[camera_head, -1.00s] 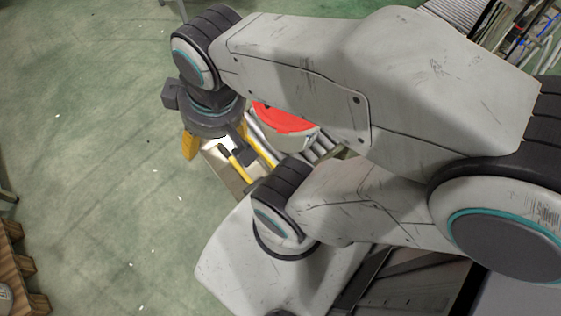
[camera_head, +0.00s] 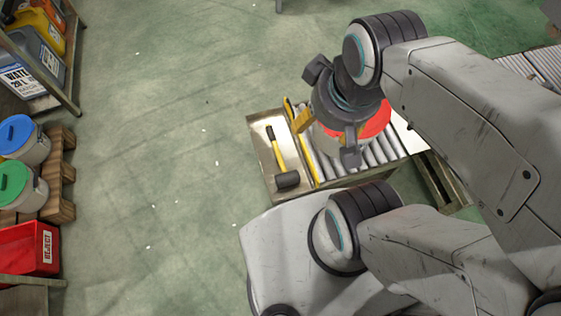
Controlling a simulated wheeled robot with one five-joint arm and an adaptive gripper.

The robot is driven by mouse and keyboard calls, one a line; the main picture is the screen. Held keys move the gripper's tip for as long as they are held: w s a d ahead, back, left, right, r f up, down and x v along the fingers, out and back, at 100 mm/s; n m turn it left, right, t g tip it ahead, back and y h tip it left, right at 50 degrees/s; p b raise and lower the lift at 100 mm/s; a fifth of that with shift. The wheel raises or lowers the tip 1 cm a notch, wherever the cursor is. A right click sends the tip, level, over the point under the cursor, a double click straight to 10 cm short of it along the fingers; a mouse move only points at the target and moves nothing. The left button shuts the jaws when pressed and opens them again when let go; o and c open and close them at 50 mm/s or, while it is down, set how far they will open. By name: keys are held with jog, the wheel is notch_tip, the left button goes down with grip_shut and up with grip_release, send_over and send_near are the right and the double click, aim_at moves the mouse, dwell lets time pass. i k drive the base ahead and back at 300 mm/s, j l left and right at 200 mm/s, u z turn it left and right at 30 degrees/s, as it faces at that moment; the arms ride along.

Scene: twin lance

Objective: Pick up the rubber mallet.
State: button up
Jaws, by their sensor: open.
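The rubber mallet (camera_head: 277,150) lies on a flat metal surface (camera_head: 256,138) at the left end of the roller conveyor. It has a yellow handle with a dark grip and a black head (camera_head: 287,180) toward the bottom of the picture. My gripper (camera_head: 325,140) is up and to the right of the mallet, apart from it. A red-topped tub (camera_head: 374,124) on the conveyor is partly hidden behind my gripper.
Conveyor rollers (camera_head: 385,150) run right of a yellow rail (camera_head: 312,170). At the left stand a blue-lidded bucket (camera_head: 22,138), a green-lidded bucket (camera_head: 20,188), a red reject bin (camera_head: 30,247) and a shelf with jugs (camera_head: 40,50). The green floor between is clear.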

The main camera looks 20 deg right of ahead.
aim_at(286, 178)
jog(key=i+j, duration=0.4)
jog(key=j, duration=0.15)
jog(key=i+j, duration=0.35)
jog(key=j, duration=0.2)
jog(key=i+j, duration=0.8)
jog(key=j, duration=0.25)
